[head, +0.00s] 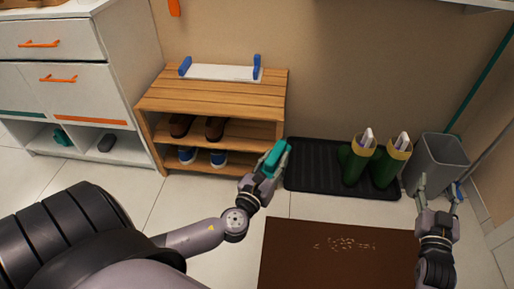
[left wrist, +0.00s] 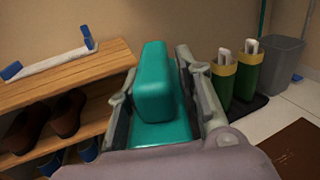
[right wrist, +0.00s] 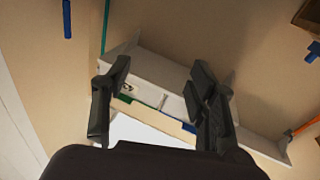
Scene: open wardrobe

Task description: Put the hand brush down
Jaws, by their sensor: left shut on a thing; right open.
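The teal hand brush (head: 274,158) is held in my left gripper (head: 269,170), in front of the wooden shoe rack's right side. In the left wrist view the brush (left wrist: 155,85) stands up between the two fingers (left wrist: 160,105), which are shut on it; its lower part is partly hidden by the gripper. My right gripper (head: 438,188) is open and empty, in front of the grey bin at the right. In the right wrist view its fingers (right wrist: 160,100) are apart with nothing between them.
The shoe rack (head: 215,92) holds shoes and a white tray (head: 222,72) with blue ends. A black mat (head: 310,172) bears green boots (head: 383,165) beside the grey bin (head: 440,155). A brown doormat (head: 300,255) has pale debris (head: 345,243). A white cabinet (head: 85,100) stands left.

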